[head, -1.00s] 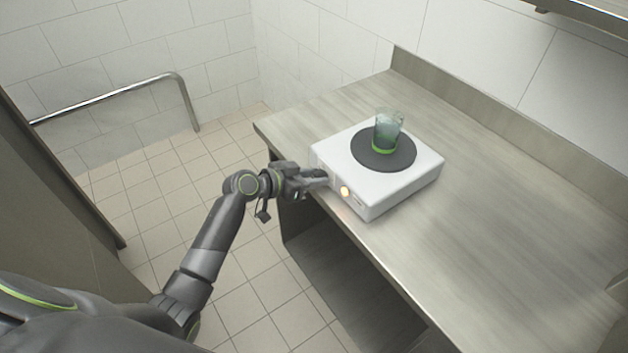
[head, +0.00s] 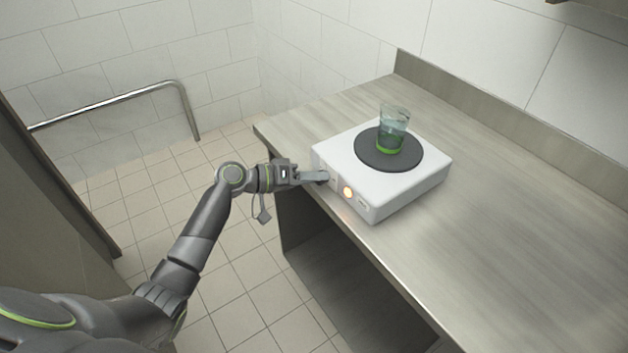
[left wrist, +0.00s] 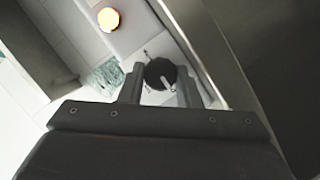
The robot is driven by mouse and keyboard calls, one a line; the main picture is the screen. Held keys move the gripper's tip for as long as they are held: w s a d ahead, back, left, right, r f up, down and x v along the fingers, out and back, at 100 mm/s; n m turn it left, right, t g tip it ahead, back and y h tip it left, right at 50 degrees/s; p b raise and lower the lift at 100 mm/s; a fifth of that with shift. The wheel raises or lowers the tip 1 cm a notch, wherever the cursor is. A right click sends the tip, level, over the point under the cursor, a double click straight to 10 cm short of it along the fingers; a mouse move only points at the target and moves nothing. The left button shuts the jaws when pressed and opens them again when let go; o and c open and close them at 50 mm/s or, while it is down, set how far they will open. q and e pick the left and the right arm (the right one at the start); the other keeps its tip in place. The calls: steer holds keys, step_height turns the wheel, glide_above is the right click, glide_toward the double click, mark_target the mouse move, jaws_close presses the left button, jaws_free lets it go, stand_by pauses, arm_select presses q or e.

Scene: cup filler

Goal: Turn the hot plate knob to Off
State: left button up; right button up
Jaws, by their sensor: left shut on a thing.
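The white hot plate (head: 400,195) stands on the metal counter, with a dark round plate on top. A glass cup (head: 393,125) with a green band at its base stands on that dark plate. An orange light (head: 347,192) glows on the front face and also shows in the left wrist view (left wrist: 109,19). My left gripper (head: 322,177) is at the front face, left of the light. In the left wrist view its fingers (left wrist: 160,90) are shut on the dark round knob (left wrist: 160,72), which has a pale pointer mark. My right gripper is out of view.
The metal counter (head: 500,225) is clear to the right of the hot plate and has a raised back edge. An open space lies under it. A metal rail (head: 110,105) runs along the tiled wall at left.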

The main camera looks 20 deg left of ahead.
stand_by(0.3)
arm_select(q)
steer(key=o, duration=1)
